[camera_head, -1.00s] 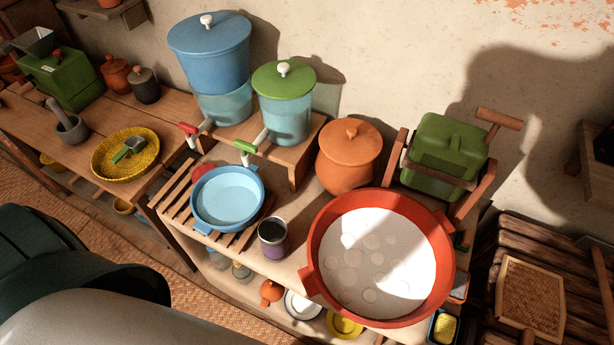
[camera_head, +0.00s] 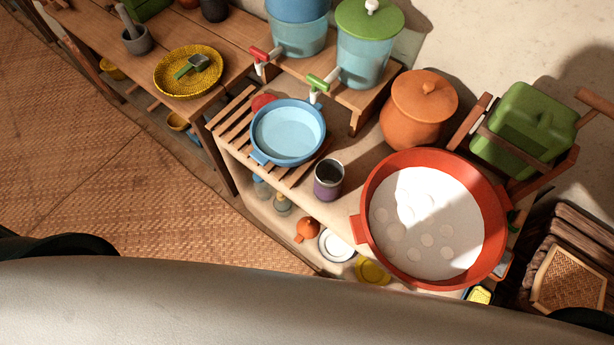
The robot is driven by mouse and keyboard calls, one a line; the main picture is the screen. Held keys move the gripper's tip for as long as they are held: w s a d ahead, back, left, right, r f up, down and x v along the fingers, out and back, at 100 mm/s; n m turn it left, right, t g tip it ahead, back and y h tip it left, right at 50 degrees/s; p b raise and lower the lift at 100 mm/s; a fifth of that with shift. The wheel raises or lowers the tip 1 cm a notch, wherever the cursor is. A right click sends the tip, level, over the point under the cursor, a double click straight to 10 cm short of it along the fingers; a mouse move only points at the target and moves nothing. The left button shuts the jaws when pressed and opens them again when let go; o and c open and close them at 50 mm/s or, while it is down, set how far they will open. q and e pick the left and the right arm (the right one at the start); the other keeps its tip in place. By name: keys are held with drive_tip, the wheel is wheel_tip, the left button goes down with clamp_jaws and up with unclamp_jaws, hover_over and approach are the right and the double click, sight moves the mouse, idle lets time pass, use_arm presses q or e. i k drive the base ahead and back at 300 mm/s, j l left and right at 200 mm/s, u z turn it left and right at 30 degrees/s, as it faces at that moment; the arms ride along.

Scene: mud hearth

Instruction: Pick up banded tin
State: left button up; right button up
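The tin (camera_head: 328,181), a small dark open cup with a pale metallic rim and a purple band, stands upright near the front edge of the counter (camera_head: 342,215). It is between the blue basin (camera_head: 288,133) and the large red basin (camera_head: 367,230). Nothing touches it that I can see, and its inside is dark. Neither of my grippers shows in the head view. Parts of my own body fill the bottom of the picture.
The blue basin sits on a wooden slatted rack (camera_head: 227,118). A lidded clay pot (camera_head: 410,120) stands behind the tin. Two water dispensers with taps stand on a raised wooden stand (camera_head: 371,100). A shelf below holds plates and jars. Woven floor (camera_head: 130,190) lies open at left.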

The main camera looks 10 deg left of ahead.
sight(329, 173)
drive_tip(key=k+l+z, duration=0.15)
drive_tip(key=k, duration=0.4)
drive_tip(key=k+l+z, duration=0.15)
drive_tip(key=k, duration=0.35)
drive_tip(key=l, duration=0.1)
